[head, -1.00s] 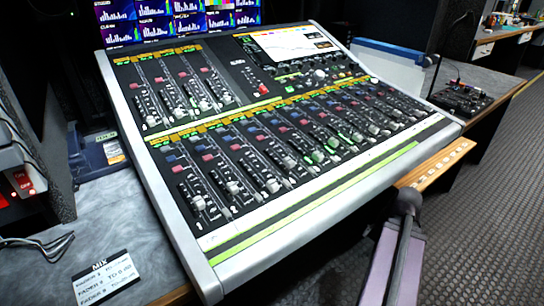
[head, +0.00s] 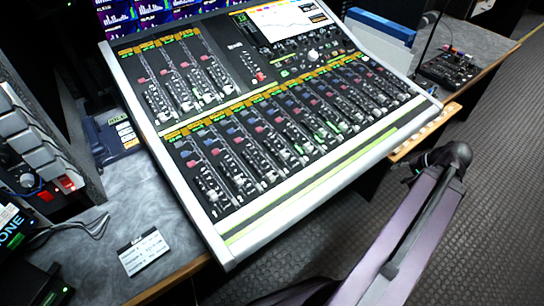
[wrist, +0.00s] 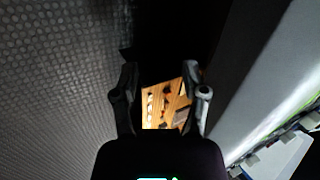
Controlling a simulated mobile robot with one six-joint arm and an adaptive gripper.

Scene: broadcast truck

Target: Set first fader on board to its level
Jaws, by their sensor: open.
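The mixing board (head: 290,180) is a grey-framed console with a long front bank of faders and a shorter bank at its upper left. The first fader (head: 213,193), at the left end of the front bank, has its pale cap low in its slot. Its exact level is too small to read. My gripper (wrist: 160,85) is open and empty in the wrist view, with two dark fingers apart. It is at the right of the board, beyond its front edge and away from the first fader. In the head view my arm hides most of it.
A white card (head: 143,253) with small print lies on the grey desk left of the board; its text is blurred. A wooden strip with small fittings (head: 425,135) runs at the board's right front and shows between my fingers (wrist: 163,103). Dark floor (head: 480,230) lies open at right.

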